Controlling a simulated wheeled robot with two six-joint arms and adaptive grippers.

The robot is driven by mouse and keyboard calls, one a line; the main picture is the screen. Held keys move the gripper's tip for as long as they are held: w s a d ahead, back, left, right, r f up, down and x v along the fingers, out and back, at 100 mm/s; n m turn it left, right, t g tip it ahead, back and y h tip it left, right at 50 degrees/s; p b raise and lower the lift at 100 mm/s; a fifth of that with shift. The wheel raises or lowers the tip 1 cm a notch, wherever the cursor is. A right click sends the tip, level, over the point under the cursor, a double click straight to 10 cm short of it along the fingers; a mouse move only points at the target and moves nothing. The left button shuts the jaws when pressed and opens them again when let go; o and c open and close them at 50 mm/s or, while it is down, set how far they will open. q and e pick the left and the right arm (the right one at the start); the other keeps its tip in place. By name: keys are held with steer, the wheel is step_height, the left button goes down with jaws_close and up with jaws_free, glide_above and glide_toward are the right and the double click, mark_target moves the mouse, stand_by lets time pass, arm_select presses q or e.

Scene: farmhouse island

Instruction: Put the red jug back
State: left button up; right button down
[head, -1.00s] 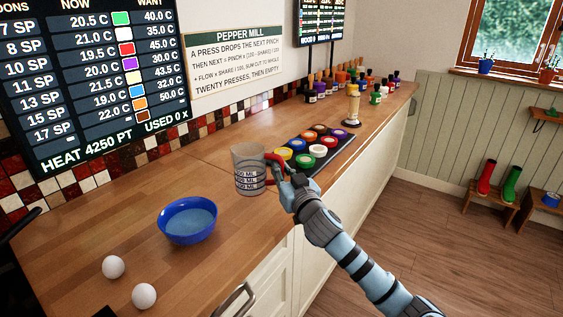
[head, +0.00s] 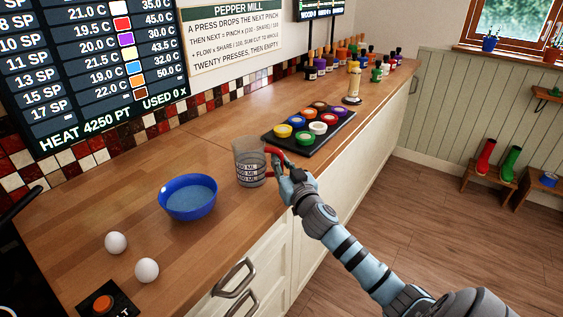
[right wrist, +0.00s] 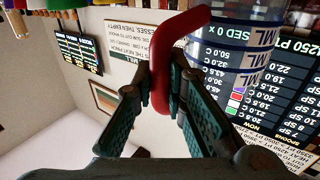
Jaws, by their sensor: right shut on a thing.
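The red jug is a clear measuring jug (head: 247,164) with dark ML marks and a red handle (head: 274,154). It is upright at the counter's front part, right of the blue bowl. I cannot tell whether its base touches the wood. My right gripper (head: 287,173) is shut on the red handle. In the right wrist view my right gripper (right wrist: 160,88) has its fingers on both sides of the handle (right wrist: 165,62), with the jug's clear wall (right wrist: 240,45) beyond. My left gripper is not in view.
A blue bowl (head: 188,200) of bluish liquid stands left of the jug. Two eggs (head: 116,243) lie nearer. A dark tray (head: 335,134) of several coloured pots is behind the jug, with a pepper mill (head: 353,84) and bottles farther back.

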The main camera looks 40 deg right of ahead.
steer(key=shift+f, duration=0.45)
steer(key=c, duration=1.5)
jaws_free()
steer(key=shift+c, duration=0.2)
steer(key=o, duration=0.6)
steer(key=shift+c, duration=0.2)
steer(key=shift+s, duration=0.1)
steer(key=v, duration=1.3)
steer(key=shift+s+a, duration=0.2)
steer(key=shift+s, duration=0.15)
steer(key=shift+f, duration=0.1)
